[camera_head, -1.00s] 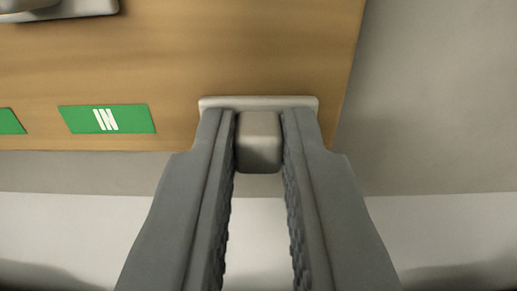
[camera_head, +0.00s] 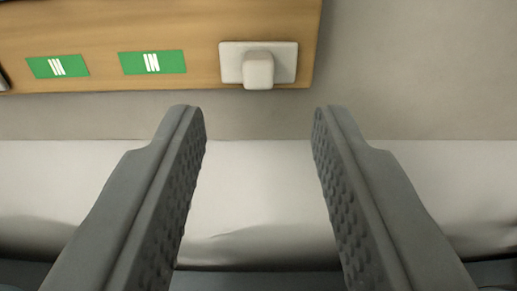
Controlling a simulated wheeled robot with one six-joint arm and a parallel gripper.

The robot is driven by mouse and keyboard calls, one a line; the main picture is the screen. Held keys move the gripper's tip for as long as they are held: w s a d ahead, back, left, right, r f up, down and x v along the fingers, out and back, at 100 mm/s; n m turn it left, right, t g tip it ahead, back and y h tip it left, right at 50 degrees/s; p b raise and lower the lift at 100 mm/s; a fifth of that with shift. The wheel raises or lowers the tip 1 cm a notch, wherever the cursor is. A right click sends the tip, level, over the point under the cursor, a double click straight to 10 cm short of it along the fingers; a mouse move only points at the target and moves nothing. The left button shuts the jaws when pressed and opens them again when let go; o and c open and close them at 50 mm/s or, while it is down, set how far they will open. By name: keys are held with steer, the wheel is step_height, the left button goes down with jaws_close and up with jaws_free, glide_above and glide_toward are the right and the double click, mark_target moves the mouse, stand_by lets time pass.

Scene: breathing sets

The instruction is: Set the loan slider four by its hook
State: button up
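A pale slider (camera_head: 258,70) with a blocky knob on a flat plate sits at the lower right corner of a wooden board (camera_head: 200,25). I cannot tell whether it is the loan slider four, and no hook shows clearly. Two green labels are on the board left of it: the nearer label (camera_head: 172,62) and the farther label (camera_head: 38,67), both with white marks too small to read surely. My gripper (camera_head: 259,112) is open and empty, its fingertips below the slider in the picture and apart from it.
A grey wall (camera_head: 420,60) lies behind the board and to its right. A pale surface (camera_head: 260,190) spreads below, with clear room between my fingers. A dark part shows at the board's far left edge, cut off by the picture.

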steer(key=s, duration=1.1)
steer(key=shift+s, duration=0.4)
steer(key=s+f, duration=0.3)
steer(key=s, duration=0.7)
steer(key=s+f, duration=0.4)
steer(key=s, duration=0.6)
steer(key=shift+s+g, duration=0.3)
steer(key=shift+a+f, duration=0.1)
stand_by(0.8)
